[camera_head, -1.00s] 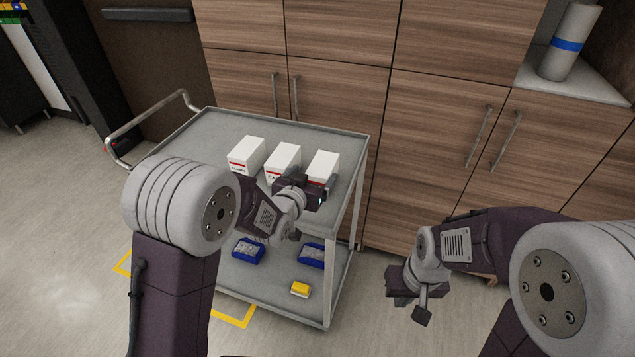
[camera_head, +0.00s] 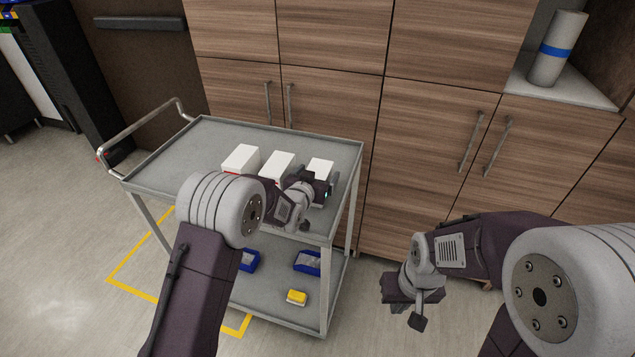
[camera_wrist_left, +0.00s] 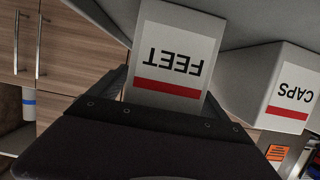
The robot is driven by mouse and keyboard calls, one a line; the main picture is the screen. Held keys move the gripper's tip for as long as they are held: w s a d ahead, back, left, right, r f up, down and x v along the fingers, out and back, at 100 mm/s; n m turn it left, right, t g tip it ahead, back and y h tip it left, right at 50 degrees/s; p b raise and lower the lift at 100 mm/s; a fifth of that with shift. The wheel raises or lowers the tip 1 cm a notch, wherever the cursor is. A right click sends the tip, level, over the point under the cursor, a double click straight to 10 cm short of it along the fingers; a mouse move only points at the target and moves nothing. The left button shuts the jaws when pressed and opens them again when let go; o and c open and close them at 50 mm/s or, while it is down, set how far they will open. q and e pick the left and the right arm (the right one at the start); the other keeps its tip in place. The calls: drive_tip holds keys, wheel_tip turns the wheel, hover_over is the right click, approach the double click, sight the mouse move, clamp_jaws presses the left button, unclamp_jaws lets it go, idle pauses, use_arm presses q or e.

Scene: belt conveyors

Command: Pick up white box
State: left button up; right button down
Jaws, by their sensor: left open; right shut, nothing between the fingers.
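Three white boxes stand in a row on the cart's top shelf: a left one (camera_head: 241,159), a middle one (camera_head: 276,166) and a right one (camera_head: 320,167). In the left wrist view, upside down, the box marked FEET (camera_wrist_left: 178,45) with a red stripe is straight ahead, and the box marked CAPS (camera_wrist_left: 289,85) is beside it. My left gripper (camera_head: 319,181) is open at the right box, which it partly hides. In the wrist view its fingers show at either side of the FEET box; contact cannot be told. My right gripper (camera_head: 408,301) is shut and empty, away from the cart.
The grey cart (camera_head: 180,160) has a raised rim and a handle at its left. Its lower shelf holds blue bins (camera_head: 307,262) and a yellow item (camera_head: 296,297). Wooden cabinets (camera_head: 430,130) stand close behind. The top shelf's left part is clear.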

use_arm(q)
drive_tip(key=shift+s+r, duration=0.1)
drive_tip(key=shift+c, duration=0.4)
drive_tip(key=c, duration=1.8)
drive_tip(key=shift+r, duration=0.6)
wheel_tip(320, 180, up, 3)
drive_tip(key=shift+w+d+r+p, duration=0.3)
drive_tip(key=shift+d+r+p, duration=0.3)
drive_tip(key=shift+d+r, duration=0.95)
drive_tip(key=shift+w+d+r+p, duration=0.25)
drive_tip(key=shift+d+r+p, duration=0.4)
drive_tip(key=shift+d, duration=1.65)
drive_tip(key=shift+w+d+r+p, duration=0.3)
drive_tip(key=shift+d+r+p, duration=0.2)
drive_tip(key=shift+d+r, duration=1.1)
